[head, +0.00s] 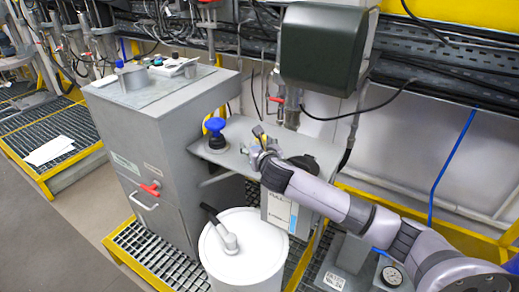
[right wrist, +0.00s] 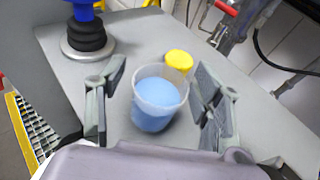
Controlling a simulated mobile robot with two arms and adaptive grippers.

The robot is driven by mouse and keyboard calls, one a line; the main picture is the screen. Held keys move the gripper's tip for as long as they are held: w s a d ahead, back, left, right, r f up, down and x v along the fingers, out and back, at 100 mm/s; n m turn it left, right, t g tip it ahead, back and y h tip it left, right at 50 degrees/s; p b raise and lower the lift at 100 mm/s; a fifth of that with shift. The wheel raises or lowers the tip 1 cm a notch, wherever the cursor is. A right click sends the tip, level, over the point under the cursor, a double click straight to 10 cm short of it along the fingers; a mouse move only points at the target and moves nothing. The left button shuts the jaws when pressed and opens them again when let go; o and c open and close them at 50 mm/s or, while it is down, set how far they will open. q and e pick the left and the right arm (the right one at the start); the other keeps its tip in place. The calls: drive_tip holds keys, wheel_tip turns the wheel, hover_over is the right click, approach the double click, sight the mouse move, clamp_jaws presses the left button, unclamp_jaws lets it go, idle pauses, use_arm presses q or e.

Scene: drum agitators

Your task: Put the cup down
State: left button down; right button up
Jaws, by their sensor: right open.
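A clear cup (right wrist: 154,112) with blue contents stands upright on the grey shelf (right wrist: 135,35) in the right wrist view. My right gripper (head: 259,142) is over the same shelf in the head view, reaching in from the right. In the right wrist view its two fingers are open, one on each side of the cup, with a gap visible on both sides. The cup is hidden behind the gripper in the head view. My left gripper is in neither view.
A blue knob on a black bellows (head: 216,134) stands on the shelf left of the gripper. A small yellow round cap (right wrist: 179,60) is just behind the cup. A white drum (head: 240,262) with a handled lid is below, and a grey cabinet (head: 165,135) stands left.

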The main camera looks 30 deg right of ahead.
drive_tip(key=v, duration=1.2)
idle(0.7)
